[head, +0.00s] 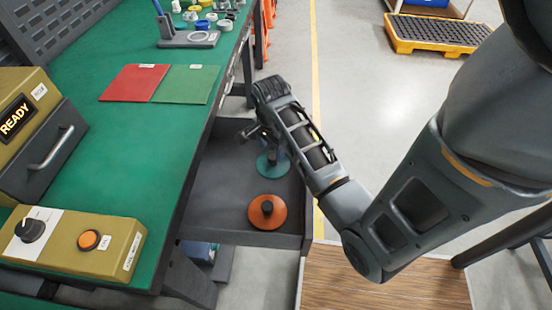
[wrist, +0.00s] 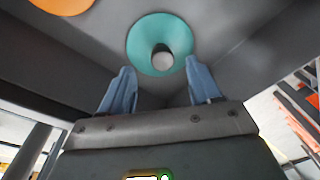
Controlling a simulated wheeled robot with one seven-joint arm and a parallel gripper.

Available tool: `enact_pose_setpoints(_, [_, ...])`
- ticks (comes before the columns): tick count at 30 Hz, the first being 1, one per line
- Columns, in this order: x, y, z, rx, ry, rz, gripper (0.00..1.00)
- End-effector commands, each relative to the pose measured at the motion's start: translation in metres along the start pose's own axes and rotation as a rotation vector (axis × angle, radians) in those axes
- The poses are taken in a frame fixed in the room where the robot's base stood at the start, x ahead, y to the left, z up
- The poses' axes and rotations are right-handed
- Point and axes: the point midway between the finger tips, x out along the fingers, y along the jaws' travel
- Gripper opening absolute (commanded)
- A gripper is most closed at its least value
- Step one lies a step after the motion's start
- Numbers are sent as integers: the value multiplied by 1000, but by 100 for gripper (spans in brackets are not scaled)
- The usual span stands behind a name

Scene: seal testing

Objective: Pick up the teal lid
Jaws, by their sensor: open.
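The teal lid (head: 272,166) lies in the open drawer, partly hidden behind my arm in the head view. In the wrist view the teal lid (wrist: 139,48) shows whole, a round disc with a dark stem and a pale round knob top. My gripper (wrist: 157,80) is open and empty, its two blue-grey fingers spread below the lid in the picture. The knob appears just beyond the line between the fingertips; I cannot tell the exact gap. In the head view my gripper (head: 254,133) is over the drawer, near the lid.
An orange lid (head: 267,212) lies in the same grey drawer (head: 225,193), nearer the front. The drawer walls stand close around both lids. The green workbench (head: 125,125) with red and green mats is at the left. Open floor lies to the right.

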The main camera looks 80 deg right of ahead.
Motion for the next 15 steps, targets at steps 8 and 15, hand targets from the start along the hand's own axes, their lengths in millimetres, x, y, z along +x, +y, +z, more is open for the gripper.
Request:
enact_pose_setpoints(8, [-5,-7,-2,139,-63,80,63])
enact_pose_setpoints(15, [19,-6,-2,138,-62,80,63])
